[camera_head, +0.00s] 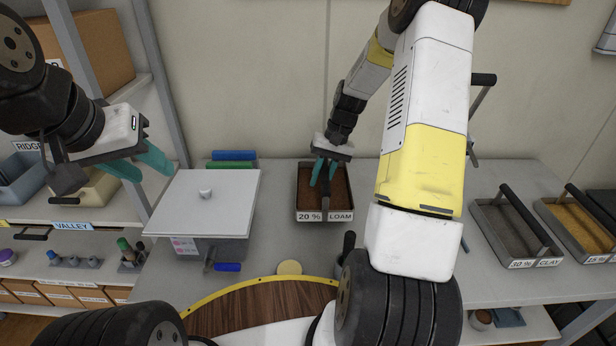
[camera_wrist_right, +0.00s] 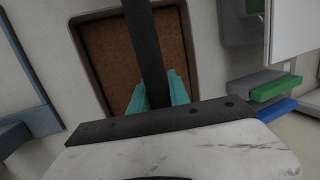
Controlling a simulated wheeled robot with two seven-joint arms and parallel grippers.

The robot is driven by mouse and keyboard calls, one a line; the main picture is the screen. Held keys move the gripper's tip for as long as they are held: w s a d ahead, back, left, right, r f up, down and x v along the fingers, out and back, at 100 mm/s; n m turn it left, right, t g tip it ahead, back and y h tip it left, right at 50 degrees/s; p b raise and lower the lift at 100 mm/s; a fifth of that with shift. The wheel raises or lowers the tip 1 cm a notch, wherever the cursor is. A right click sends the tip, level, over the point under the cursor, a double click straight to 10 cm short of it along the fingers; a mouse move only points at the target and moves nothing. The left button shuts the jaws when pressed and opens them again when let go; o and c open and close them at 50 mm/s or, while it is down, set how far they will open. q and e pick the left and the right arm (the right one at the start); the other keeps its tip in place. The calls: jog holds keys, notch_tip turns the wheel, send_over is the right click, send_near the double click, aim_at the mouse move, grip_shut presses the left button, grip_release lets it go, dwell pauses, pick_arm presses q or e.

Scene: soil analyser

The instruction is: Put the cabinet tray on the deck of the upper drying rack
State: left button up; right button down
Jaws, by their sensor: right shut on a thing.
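A dark tray of brown soil (camera_head: 341,184), labelled 20 % LOAM on its front wall (camera_head: 325,217), is at the back of the grey counter. My right gripper (camera_head: 323,180) is above it, its teal fingers shut on the tray's dark handle bar (camera_wrist_right: 146,45). The tray's rim also shows in the right wrist view (camera_wrist_right: 90,72). I cannot tell whether the tray rests on the counter or is slightly lifted. My left gripper (camera_head: 141,163) is open and empty at the left, near the lidded box. I cannot make out the upper drying rack's deck for sure.
A grey lidded box (camera_head: 205,200) stands left of the tray, with green (camera_head: 230,164) and blue (camera_head: 234,155) handles behind it. Shelving with a VALLEY label (camera_head: 73,226) is at left. Counter right of the loam tray is partly hidden by my arm.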

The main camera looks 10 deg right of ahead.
jog(key=shift+f, duration=2.35)
jog(key=c, duration=1.2)
grip_release()
jog(key=shift+f, duration=0.15)
jog(key=shift+c, duration=0.2)
